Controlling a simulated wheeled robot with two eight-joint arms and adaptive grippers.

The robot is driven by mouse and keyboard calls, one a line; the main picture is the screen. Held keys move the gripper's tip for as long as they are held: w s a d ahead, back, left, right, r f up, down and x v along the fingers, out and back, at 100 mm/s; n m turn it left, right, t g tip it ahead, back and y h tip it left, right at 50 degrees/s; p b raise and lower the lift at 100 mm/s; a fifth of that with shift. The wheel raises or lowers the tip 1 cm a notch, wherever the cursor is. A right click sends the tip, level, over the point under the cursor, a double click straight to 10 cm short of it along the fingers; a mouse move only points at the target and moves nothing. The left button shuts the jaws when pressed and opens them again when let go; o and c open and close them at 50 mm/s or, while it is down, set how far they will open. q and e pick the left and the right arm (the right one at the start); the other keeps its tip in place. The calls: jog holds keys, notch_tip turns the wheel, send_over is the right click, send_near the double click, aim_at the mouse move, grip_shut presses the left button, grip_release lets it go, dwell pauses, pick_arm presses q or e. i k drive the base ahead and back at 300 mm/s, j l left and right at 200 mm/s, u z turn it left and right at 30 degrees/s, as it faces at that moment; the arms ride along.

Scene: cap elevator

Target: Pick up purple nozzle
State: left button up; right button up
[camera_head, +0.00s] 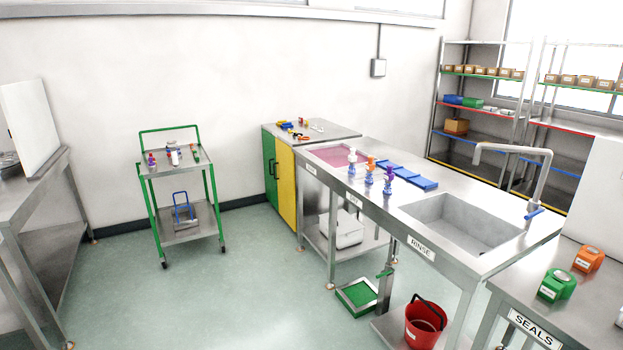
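A small item with a purple top (389,170) and a blue lower part stands upright on the steel sink counter (375,208), near its front edge. An orange-topped one (370,163) and a white-topped one (352,157) stand in a row to its left. A small dark purple-and-red item (151,159) also stands on the green-framed cart (180,171) at the left; it is too small to tell what it is. Neither of my grippers shows in the view.
A pink-filled basin (338,156) and a grey sink (460,222) are set in the counter. A red bucket (424,322) and green tray (358,296) are below. Open floor (245,285) lies between cart and counter.

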aim_at(388, 177)
jog(key=i+z, duration=0.2)
jog(key=i, duration=0.35)
jog(key=i+j+z, duration=0.15)
jog(key=i, duration=0.4)
jog(key=i+j+z, duration=0.2)
jog(key=i, duration=0.3)
